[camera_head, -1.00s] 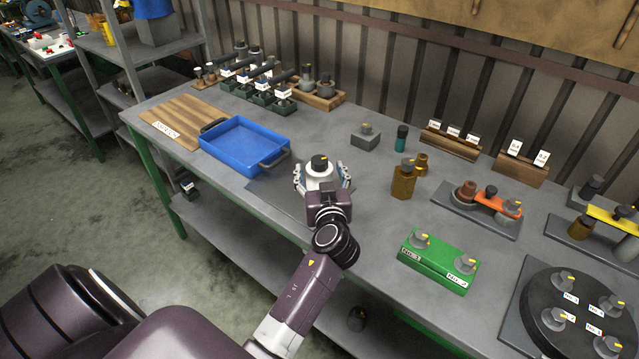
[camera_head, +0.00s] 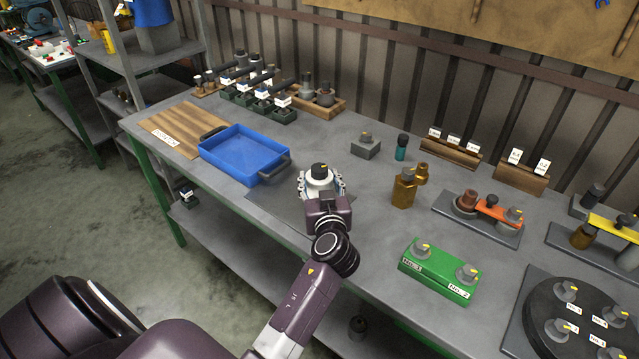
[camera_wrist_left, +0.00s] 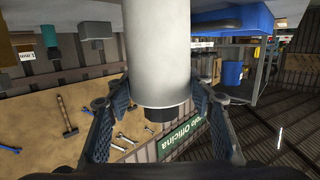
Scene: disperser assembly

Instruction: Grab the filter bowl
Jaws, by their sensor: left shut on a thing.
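A white cylindrical piece with a black top and a yellow mark, which looks like the filter bowl (camera_head: 318,181), stands upright on a dark mat (camera_head: 268,203) near the table's front edge. My left gripper (camera_head: 321,185) is shut on it, with a finger on each side. In the left wrist view the white bowl (camera_wrist_left: 158,50) fills the middle, its dark end pointing down in the picture. The fingers of my left gripper (camera_wrist_left: 160,103) flank it there. Its underside is hidden in the head view. My right gripper is not in view.
A blue tray (camera_head: 245,153) stands to the left, close to the gripper. A grey block (camera_head: 366,148), a teal bottle (camera_head: 402,147) and a brown bottle (camera_head: 403,190) stand to the right. A green stand (camera_head: 438,270) is at the front right.

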